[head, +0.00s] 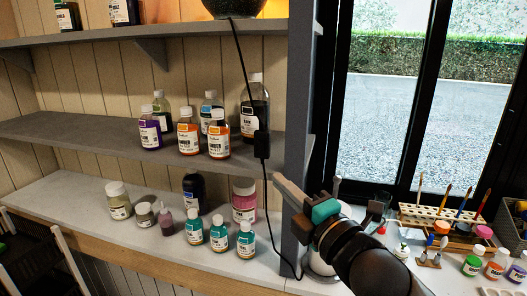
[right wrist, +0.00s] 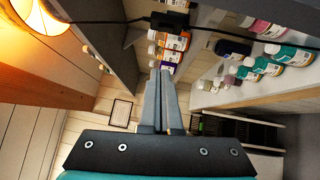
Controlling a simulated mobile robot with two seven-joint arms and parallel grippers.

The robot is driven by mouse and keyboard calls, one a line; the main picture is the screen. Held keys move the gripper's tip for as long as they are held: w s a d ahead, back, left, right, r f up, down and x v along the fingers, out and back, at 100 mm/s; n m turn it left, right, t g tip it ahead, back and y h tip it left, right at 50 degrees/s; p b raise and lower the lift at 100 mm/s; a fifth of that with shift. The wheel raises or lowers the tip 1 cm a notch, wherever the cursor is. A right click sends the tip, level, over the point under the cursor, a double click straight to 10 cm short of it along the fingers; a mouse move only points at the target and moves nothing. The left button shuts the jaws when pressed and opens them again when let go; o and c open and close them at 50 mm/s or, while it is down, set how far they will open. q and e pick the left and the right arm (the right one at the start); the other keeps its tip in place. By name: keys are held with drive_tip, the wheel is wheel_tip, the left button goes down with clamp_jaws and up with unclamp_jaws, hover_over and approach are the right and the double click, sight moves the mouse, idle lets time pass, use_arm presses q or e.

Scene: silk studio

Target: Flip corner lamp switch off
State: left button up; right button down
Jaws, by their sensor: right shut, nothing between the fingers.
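The lamp (head: 232,6) stands on the top shelf at the upper edge of the head view, mostly cut off. In the right wrist view its lit, glowing shade (right wrist: 38,22) fills the upper left. A black cord (head: 242,60) hangs from it, with a small black in-line switch (head: 262,145) in front of the middle shelf's right end. The switch also shows in the right wrist view (right wrist: 168,20). My right gripper (head: 279,180) is shut and empty, below and slightly right of the switch, apart from it. Its closed fingers show in the right wrist view (right wrist: 161,72). My left gripper is out of view.
Several bottles (head: 187,140) stand on the middle shelf left of the cord; more jars (head: 245,206) stand on the lower counter. A grey upright post (head: 300,90) is just right of the cord. Brushes and paint pots (head: 472,265) stand at the right by the window.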

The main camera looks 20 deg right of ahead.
drive_tip(key=p, duration=0.1)
approach(264, 152)
drive_tip(key=w+a+r, duration=0.2)
drive_tip(key=w+a, duration=0.1)
drive_tip(key=a, duration=0.2)
drive_tip(key=shift+w+d+r+p, duration=0.15)
drive_tip(key=shift+w+d, duration=0.15)
drive_tip(key=shift+w, duration=0.25)
drive_tip(key=shift+w+d+p, duration=0.2)
drive_tip(key=shift+w+d, duration=0.15)
drive_tip(key=shift+w, duration=0.2)
drive_tip(key=shift+w+d+r+p, duration=0.15)
drive_tip(key=shift+w+d, duration=0.15)
drive_tip(key=shift+w, duration=0.25)
